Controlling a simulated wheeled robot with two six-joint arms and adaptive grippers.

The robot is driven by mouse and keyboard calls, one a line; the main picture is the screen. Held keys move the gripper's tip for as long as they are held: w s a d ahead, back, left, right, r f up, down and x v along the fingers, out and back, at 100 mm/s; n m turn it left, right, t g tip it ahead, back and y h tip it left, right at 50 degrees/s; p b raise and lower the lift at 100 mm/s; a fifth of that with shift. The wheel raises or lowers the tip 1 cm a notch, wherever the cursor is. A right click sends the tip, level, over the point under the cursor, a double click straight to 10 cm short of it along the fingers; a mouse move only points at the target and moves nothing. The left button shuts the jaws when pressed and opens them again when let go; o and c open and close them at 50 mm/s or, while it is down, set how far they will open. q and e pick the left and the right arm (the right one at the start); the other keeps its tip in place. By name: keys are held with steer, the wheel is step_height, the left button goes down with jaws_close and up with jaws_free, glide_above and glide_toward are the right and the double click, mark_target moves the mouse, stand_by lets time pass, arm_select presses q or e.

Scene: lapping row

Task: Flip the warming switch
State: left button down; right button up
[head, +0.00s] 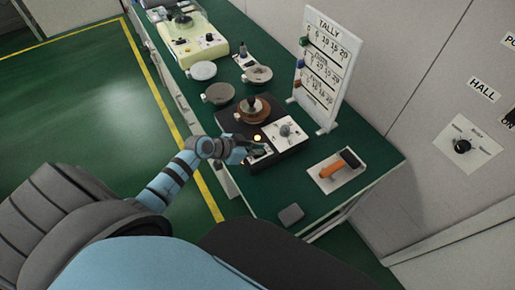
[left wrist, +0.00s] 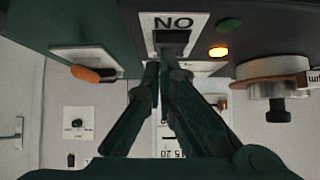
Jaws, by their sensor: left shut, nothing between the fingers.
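A black machine (head: 236,127) stands on the green bench, with a brown round plate (head: 254,110) at its back. On its front corner is a small white switch plate (head: 262,153), partly hidden by my gripper. In the left wrist view, which is upside down, this plate (left wrist: 147,38) reads ON beside a dark switch (left wrist: 172,37). An amber lamp (head: 257,138) near it is lit and also glows in the wrist view (left wrist: 218,51). My left gripper (head: 247,152) is shut and empty, its tips (left wrist: 164,66) close to the switch; contact cannot be told. My right gripper is not in view.
A white panel with a knob (head: 285,130) is on the machine's right side. An orange-handled tool (head: 333,168) lies on a white mat to the right. The tally board (head: 325,68) stands behind. Several round plates and a cream machine (head: 196,45) stand farther along the bench.

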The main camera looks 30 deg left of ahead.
arm_select(q)
steer(key=shift+r+p, duration=0.4)
step_height(320, 180, up, 4)
steer(key=p, duration=0.3)
steer(key=shift+w+f, duration=0.1)
steer(key=shift+f, duration=0.15)
steer(key=w+r+p+v, duration=0.1)
steer(key=v, duration=0.8)
steer(key=shift+s+d+r, duration=0.2)
steer(key=shift+s+r, duration=0.05)
steer(key=shift+r, duration=0.05)
